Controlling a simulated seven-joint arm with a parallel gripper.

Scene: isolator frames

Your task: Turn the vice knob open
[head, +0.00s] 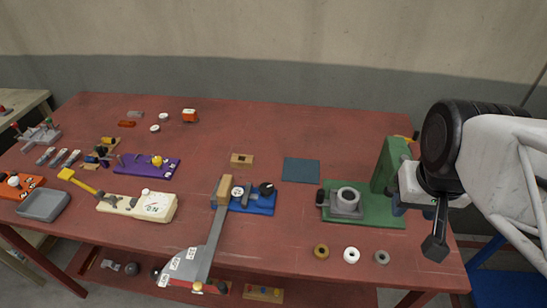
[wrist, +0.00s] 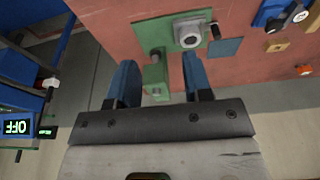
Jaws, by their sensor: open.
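The likely vice is a grey block with a round, ring-topped opening (head: 347,196) on a green base (head: 378,217) at the table's right front. A dark knob (head: 320,197) sticks out of its left side; in the wrist view the knob (wrist: 215,31) is right of the grey block (wrist: 188,33). A green upright (head: 388,165) rises from the base's right end. My gripper (wrist: 157,62) is open and empty, its blue fingers spread. In the head view it hangs just right of the upright, apart from the knob. The wrist view shows the upright (wrist: 155,78) between the fingers.
Several small rings (head: 351,255) lie in front of the green base. The table's back right is clear.

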